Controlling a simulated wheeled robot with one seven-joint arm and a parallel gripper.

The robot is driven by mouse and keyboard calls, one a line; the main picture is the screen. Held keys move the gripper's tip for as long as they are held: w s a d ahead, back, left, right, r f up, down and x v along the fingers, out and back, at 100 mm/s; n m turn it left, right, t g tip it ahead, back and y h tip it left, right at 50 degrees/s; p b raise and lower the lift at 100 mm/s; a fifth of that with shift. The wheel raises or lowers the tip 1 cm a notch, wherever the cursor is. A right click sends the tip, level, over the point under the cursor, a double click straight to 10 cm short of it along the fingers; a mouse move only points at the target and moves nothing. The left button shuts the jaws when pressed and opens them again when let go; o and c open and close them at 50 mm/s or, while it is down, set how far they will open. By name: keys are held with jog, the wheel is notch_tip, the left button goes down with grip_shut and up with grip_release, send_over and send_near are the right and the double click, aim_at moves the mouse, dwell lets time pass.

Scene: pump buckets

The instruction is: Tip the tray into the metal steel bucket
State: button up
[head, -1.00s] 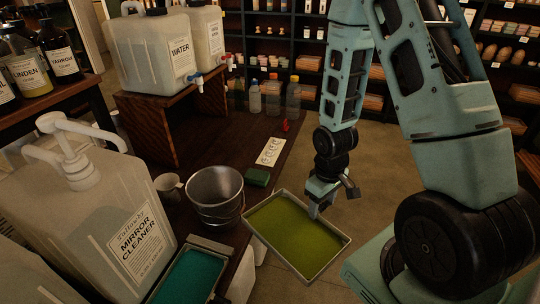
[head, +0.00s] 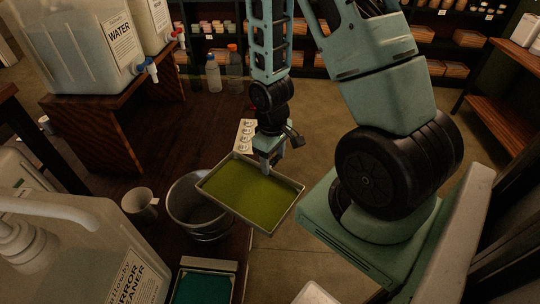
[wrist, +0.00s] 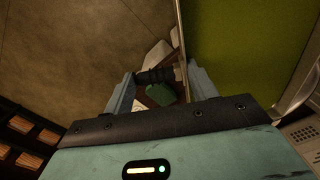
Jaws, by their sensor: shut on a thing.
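The tray (head: 287,211) is a shallow metal rectangle with green liquid (head: 250,188) spread across it. It looks roughly level. My gripper (head: 268,168) is shut on the tray at its far edge. In the wrist view the tray (wrist: 240,45) fills the upper right, with its rim by the right finger. The metal steel bucket (head: 187,200) stands upright on the dark table, left of the tray. In the head view the tray's left corner covers the bucket's right rim. I cannot tell the height gap, and the bucket's bottom is hidden.
A pale mug (head: 140,203) stands left of the bucket. A second tray with teal contents (head: 203,287) lies in front. A mirror cleaner jug (head: 70,240) fills the lower left. A water container (head: 90,45) and bottles (head: 213,75) stand behind. Open floor (head: 330,130) lies right.

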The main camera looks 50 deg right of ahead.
jog(key=shift+w+a+r+g+h+p, duration=0.15)
jog(key=shift+r+g+h+p, duration=0.2)
jog(key=shift+r+p, duration=0.4)
jog(key=shift+w+a+r+g+h+p, duration=0.15)
jog(key=shift+r+g+h+p, duration=0.15)
jog(key=shift+r+p, duration=0.4)
jog(key=shift+s+r, duration=0.1)
jog(key=shift+r, duration=0.25)
jog(key=shift+r+h+p, duration=0.25)
jog(key=shift+r+p, duration=0.1)
jog(key=shift+p, duration=0.15)
dwell(0.9)
jog(key=shift+r, duration=0.2)
jog(key=shift+w+a+r+g+h+p, duration=0.15)
jog(key=shift+r+g+h+p, duration=0.1)
jog(key=shift+r+p, duration=0.35)
jog(key=shift+w+a+r+g+h+p, duration=0.1)
jog(key=shift+a+r+g+h+p, duration=0.15)
jog(key=shift+p, duration=0.55)
jog(key=shift+r, duration=0.15)
dwell(1.5)
jog(key=shift+w+a+r+g+h+p, duration=0.15)
jog(key=shift+w+r+g+h+p, duration=0.1)
jog(key=shift+r+p, duration=0.35)
jog(key=shift+w+a+r+g+h+p, duration=0.1)
jog(key=shift+a+r+g+h+p, duration=0.15)
jog(key=shift+p, duration=0.5)
jog(key=shift+d+r, duration=0.1)
